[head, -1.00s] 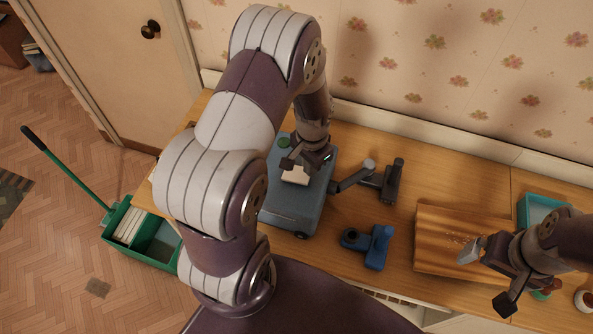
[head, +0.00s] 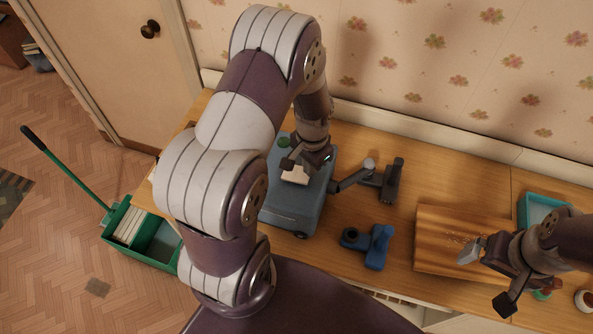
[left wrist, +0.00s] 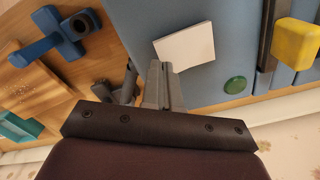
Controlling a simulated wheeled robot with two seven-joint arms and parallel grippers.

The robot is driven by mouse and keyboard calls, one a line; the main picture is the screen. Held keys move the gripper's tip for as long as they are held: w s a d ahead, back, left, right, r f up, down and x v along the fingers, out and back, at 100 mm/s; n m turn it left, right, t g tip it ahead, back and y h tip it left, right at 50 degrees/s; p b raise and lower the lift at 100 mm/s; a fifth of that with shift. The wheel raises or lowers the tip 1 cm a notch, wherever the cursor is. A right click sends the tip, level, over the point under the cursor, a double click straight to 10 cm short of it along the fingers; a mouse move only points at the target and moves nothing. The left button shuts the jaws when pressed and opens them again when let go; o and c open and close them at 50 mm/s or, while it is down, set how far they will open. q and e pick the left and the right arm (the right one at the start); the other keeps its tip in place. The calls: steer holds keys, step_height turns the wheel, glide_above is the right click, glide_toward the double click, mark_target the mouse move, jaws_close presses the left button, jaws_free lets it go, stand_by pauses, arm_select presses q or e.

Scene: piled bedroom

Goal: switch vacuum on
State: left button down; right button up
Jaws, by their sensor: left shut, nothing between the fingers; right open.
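The vacuum is a blue-grey box (head: 293,212) on the wooden table, under my left arm in the head view. In the left wrist view its blue top (left wrist: 232,30) carries a white patch (left wrist: 185,46), a round green button (left wrist: 235,84) and a yellow block (left wrist: 295,43). The green button also shows in the head view (head: 283,142). My left gripper (head: 307,163) is shut and empty, over the vacuum's top. In the left wrist view its fingertips (left wrist: 160,72) are beside the white patch, left of the green button. My right gripper (head: 489,276) is open over a striped board.
A dark grey nozzle (head: 386,181) and a blue attachment (head: 377,247) lie right of the vacuum. The striped wooden board (head: 435,252) bears pale crumbs. A teal tray (head: 538,208) stands at the right. A green bin (head: 120,237) with a long-handled tool is on the floor at left.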

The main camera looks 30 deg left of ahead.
arm_select(q)
steer(key=shift+f+b, duration=0.65)
steer(key=shift+f, duration=0.35)
steer(key=shift+r+p, duration=0.25)
steer(key=shift+p, duration=0.1)
steer(key=shift+w+d, duration=0.75)
steer(key=shift+d, duration=2.15)
step_height(320, 180, up, 9)
steer(key=p, duration=0.7)
steer(key=shift+f+p, duration=0.2)
steer(key=shift+p, duration=0.15)
